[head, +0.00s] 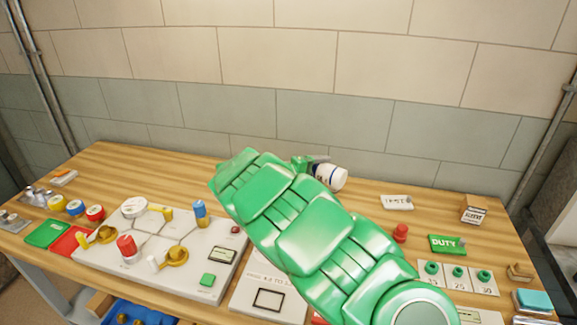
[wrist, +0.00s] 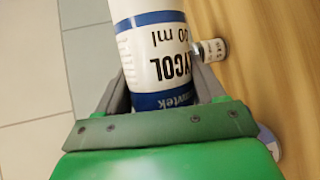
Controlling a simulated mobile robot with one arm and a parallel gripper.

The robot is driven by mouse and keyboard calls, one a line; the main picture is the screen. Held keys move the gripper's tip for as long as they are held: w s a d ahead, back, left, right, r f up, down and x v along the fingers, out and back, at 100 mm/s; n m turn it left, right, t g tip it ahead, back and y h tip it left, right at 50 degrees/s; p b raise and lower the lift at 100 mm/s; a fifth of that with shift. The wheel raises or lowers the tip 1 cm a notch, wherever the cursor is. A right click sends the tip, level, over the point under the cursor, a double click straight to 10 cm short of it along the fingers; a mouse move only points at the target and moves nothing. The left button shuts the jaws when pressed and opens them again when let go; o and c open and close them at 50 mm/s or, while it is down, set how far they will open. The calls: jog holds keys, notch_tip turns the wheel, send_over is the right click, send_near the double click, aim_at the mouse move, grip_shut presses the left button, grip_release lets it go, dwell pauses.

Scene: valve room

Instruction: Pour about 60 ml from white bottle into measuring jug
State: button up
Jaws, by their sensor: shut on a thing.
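The white bottle (head: 331,178) has dark blue bands and is held beyond my arm near the back of the table; it looks tilted. In the wrist view the white bottle (wrist: 158,50) fills the space between the fingers, with its "GLYCOL" label upside down. My gripper (head: 314,164) is shut on it, and the wrist view shows my gripper (wrist: 160,84) with a finger on each side. I cannot make out the bottle's mouth. I cannot identify a measuring jug in either view; my green arm hides the middle of the table.
A valve panel (head: 190,282) with knobs and pegs stands left of my arm. A red weight-like piece (head: 401,233), a green "DUTY" tag (head: 447,244) and a small labelled box (head: 474,209) are at right. A small labelled bottle (wrist: 211,50) stands beside the held bottle in the wrist view.

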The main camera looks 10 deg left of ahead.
jog(key=shift+s+d+m+y, duration=0.15)
jog(key=shift+m+y, duration=0.35)
jog(key=shift+m, duration=0.2)
jog(key=shift+s+d+f+m+y, duration=0.15)
jog(key=shift+f+m+y, duration=0.1)
jog(key=shift+f, duration=0.15)
jog(key=shift+w+d+f+m+y, duration=0.15)
jog(key=shift+f+m, duration=0.1)
jog(key=shift+f, duration=0.15)
jog(key=shift+s, duration=0.1)
jog(key=shift+m, duration=0.3)
dwell(0.8)
